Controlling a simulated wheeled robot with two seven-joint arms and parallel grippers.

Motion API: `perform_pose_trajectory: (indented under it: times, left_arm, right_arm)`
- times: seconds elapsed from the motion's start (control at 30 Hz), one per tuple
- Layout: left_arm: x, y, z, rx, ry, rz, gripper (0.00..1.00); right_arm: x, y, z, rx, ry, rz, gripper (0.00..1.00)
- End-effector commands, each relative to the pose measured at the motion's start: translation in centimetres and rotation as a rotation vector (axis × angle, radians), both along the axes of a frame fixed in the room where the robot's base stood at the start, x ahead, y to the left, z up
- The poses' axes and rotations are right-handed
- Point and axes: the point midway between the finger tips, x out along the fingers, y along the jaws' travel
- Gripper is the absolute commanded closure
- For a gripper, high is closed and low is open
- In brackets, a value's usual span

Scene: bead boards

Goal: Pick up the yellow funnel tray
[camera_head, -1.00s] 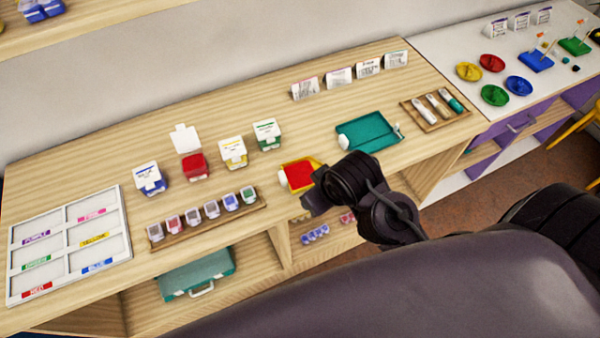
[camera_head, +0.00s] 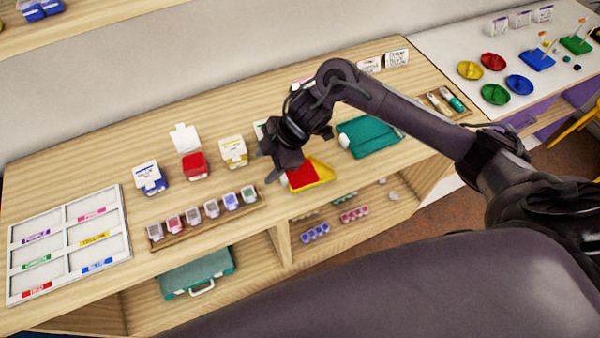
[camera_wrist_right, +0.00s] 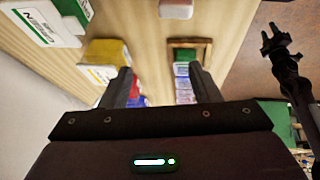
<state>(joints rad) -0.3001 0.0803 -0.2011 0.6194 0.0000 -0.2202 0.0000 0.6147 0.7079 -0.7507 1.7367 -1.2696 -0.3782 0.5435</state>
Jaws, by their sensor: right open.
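The yellow funnel tray (camera_head: 325,173) lies near the front edge of the wooden counter, with a red surface showing inside it. My right gripper (camera_head: 267,167) is open and empty, just left of the tray and above the counter. Its wrist partly covers the tray's left end in the head view. In the right wrist view, the open fingers (camera_wrist_right: 165,85) have nothing between them, and a small pale block-like piece (camera_wrist_right: 176,9) shows at the top edge. A dark gripper, seemingly my left (camera_wrist_right: 280,48), shows at the right there; its jaw state is unclear.
A rack of bead cups (camera_head: 207,222) stands left of the tray. A teal tray (camera_head: 370,138) lies to the right. A white sorting board (camera_head: 126,236) lies at far left.

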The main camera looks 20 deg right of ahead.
Motion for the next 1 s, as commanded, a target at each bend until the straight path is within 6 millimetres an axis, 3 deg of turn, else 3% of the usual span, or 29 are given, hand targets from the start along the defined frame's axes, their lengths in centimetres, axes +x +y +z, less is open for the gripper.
perform_pose_trajectory:
  times: [0.03, 0.1, 0.23, 0.5, 0.8, 1.0]
  left_arm:
    - [0.0, 0.0, 0.0, 0.000, 0.000, 0.000, 0.64]
    - [0.0, 0.0, 0.0, 0.000, 0.000, 0.000, 0.64]
    - [0.0, 0.0, 0.0, 0.000, 0.000, 0.000, 0.64]
    - [0.0, 0.0, -0.3, 0.000, 0.000, 0.001, 0.64]
    - [0.1, 0.0, 1.3, 0.000, -0.001, 0.002, 0.64]
    - [0.1, 0.0, 1.4, 0.000, -0.001, 0.002, 0.64]
  right_arm:
    - [0.4, -2.2, 0.3, -0.033, 0.043, 0.002, 0.44]
    - [0.1, -4.3, 0.6, -0.059, 0.105, 0.002, 0.44]
    - [-0.3, -6.3, 0.9, -0.083, 0.171, -0.004, 0.44]
    - [-0.5, -5.3, -1.4, -0.081, 0.184, -0.004, 0.44]
    - [-0.9, -3.5, -4.9, -0.083, 0.182, -0.005, 0.44]
    - [-0.8, -3.1, -6.0, -0.084, 0.178, -0.004, 0.44]
